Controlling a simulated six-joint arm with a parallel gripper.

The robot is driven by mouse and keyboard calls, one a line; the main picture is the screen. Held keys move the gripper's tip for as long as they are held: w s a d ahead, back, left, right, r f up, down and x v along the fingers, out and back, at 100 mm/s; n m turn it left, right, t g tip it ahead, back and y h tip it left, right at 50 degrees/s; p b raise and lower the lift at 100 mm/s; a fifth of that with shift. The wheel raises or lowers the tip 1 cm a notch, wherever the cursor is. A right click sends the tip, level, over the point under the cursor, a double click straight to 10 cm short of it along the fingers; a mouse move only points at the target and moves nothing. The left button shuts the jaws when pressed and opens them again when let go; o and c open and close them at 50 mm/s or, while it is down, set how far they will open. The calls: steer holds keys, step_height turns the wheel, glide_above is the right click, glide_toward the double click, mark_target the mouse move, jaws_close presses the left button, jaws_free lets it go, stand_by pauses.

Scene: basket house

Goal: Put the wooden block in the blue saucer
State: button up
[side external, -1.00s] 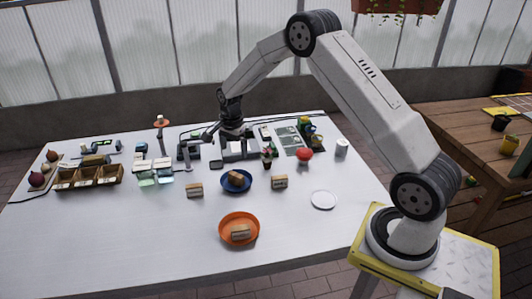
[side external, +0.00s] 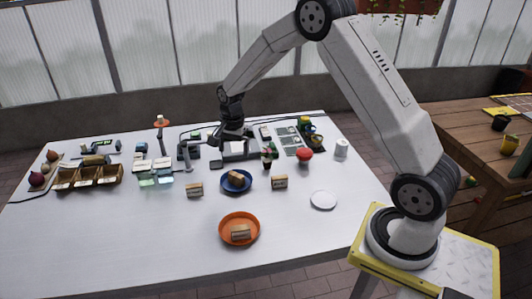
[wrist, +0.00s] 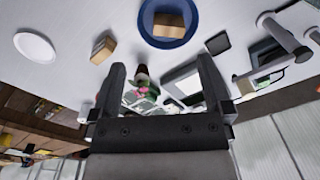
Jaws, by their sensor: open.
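A wooden block (side external: 236,177) lies in the blue saucer (side external: 236,189) near the middle of the table. In the wrist view the same block (wrist: 169,25) rests inside the saucer (wrist: 148,34), close to the top edge. Other similar blocks stand on the table to its left (side external: 195,190) and right (side external: 279,182), and one (side external: 240,232) is in the orange bowl (side external: 239,217). My gripper (wrist: 162,72) is open with nothing between its fingers. In the side view my gripper (side external: 232,138) is behind the saucer, apart from it.
A white plate (side external: 323,200) lies on the right, with a red item (side external: 304,155) and a white cup (side external: 341,149) behind it. A small potted plant (side external: 267,158) stands near my gripper. A compartmented wooden tray (side external: 88,177) is at left. The front left of the table is clear.

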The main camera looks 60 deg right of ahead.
steer(key=s+a+r+n, duration=0.1)
steer(key=s+a+n, duration=0.2)
steer(key=s+n, duration=0.2)
steer(key=s+a+r+n+t, duration=0.1)
steer(key=s+a+n, duration=0.3)
steer(key=s, duration=0.4)
steer(key=s+a+r+n+t, duration=0.1)
steer(key=s+a+r+n, duration=0.2)
steer(key=s+n, duration=0.3)
steer(key=shift+s+a, duration=0.55)
steer(key=shift+s, duration=0.25)
